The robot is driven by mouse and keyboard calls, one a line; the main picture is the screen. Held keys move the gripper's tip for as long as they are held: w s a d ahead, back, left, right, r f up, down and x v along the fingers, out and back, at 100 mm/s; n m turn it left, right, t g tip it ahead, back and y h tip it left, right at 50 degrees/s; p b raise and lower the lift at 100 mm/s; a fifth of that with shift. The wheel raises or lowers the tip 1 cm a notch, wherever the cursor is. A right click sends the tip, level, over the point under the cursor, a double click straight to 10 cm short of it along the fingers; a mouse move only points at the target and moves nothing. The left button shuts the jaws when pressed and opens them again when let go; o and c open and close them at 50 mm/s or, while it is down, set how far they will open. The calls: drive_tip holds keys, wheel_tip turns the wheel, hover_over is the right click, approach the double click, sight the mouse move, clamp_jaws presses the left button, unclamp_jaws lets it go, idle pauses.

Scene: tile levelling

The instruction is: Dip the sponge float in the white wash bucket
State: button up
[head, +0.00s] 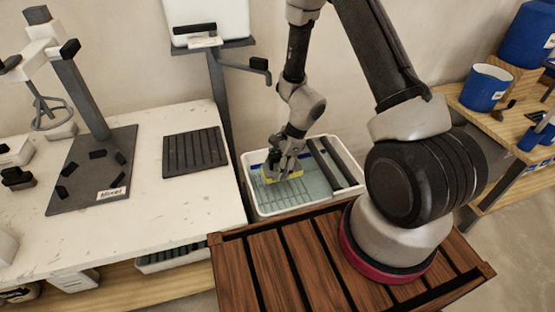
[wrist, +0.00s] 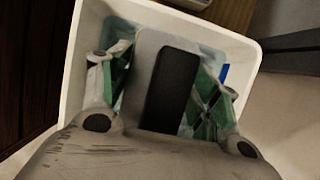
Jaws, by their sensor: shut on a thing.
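The white wash bucket (head: 251,192) is a rectangular tub with pale blue water, a wire grid and dark bars across its right part. My gripper (head: 285,167) is over the left part of the tub, pointing down. It is shut on the sponge float, whose yellow sponge (head: 270,177) shows low inside the tub. In the wrist view, the float's grey plate and black handle (wrist: 172,88) sit between my fingers, within the bucket's white rim (wrist: 78,62). The sponge's underside is hidden, so I cannot tell whether it touches the water.
A white worktable (head: 150,215) with a mixer stand (head: 85,110) and a black ribbed mat (head: 195,152) is at the left. A dark post (head: 218,90) rises behind the tub. A wooden shelf with blue buckets (head: 485,87) stands at the right.

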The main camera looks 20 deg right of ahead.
sight(280, 155)
wheel_tip(280, 155, down, 16)
idle(0.8)
drive_tip(key=shift+r, duration=0.1)
idle(1.2)
wheel_tip(280, 155, up, 19)
drive_tip(key=shift+r, duration=0.2)
idle(0.9)
